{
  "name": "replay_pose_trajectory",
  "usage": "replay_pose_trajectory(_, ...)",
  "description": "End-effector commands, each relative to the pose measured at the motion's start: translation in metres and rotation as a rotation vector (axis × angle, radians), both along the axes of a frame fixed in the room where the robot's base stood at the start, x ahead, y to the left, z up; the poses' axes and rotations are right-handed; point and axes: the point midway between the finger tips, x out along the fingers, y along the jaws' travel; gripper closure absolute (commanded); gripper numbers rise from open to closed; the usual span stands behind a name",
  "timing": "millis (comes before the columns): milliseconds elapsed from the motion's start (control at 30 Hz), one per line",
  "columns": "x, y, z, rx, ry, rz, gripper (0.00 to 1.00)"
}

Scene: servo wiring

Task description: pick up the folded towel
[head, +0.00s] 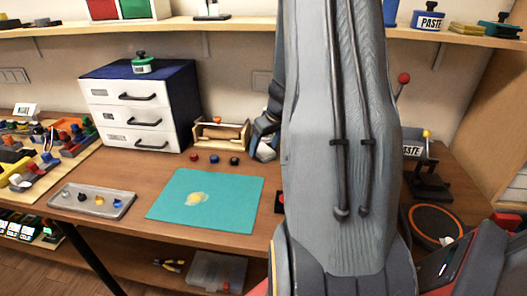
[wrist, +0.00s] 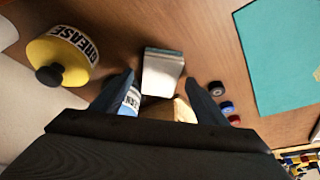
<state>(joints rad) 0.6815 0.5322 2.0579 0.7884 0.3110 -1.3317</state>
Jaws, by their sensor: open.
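I cannot make out anything that is clearly a folded towel. In the wrist view my gripper (wrist: 160,79) is open, with dark blue fingers pointing down to the brown bench. A pale grey block with a dark edge (wrist: 162,72) lies ahead between the fingertips; I cannot tell whether it is the towel. A blue and white labelled item (wrist: 131,101) and a tan item (wrist: 183,110) show between the fingers, partly hidden by my gripper. In the head view my grey arm hides much of the bench, and my gripper is mostly behind it.
A yellow grease pot (wrist: 62,56) stands left of my gripper. Small black (wrist: 217,88), blue (wrist: 227,107) and red (wrist: 234,120) pieces lie to the right, before a teal mat (wrist: 285,50). A wooden box (head: 220,137) and white drawer unit (head: 135,118) stand behind the mat.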

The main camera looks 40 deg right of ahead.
Motion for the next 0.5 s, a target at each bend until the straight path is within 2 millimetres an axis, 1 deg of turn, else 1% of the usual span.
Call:
replay_pose_trajectory(33, 0.0015, 0.0002, -0.0044, 0.001, 0.001, -0.001, 0.33)
replay_pose_trajectory(100, 0.003, -0.0001, -0.0071, 0.0, 0.0, 0.0, 0.33)
replay_pose_trajectory(367, 0.0035, -0.0004, -0.0084, -0.001, 0.0, 0.0, 0.33)
replay_pose_trajectory(500, 0.0033, -0.0004, -0.0084, -0.001, 0.0, 0.0, 0.56)
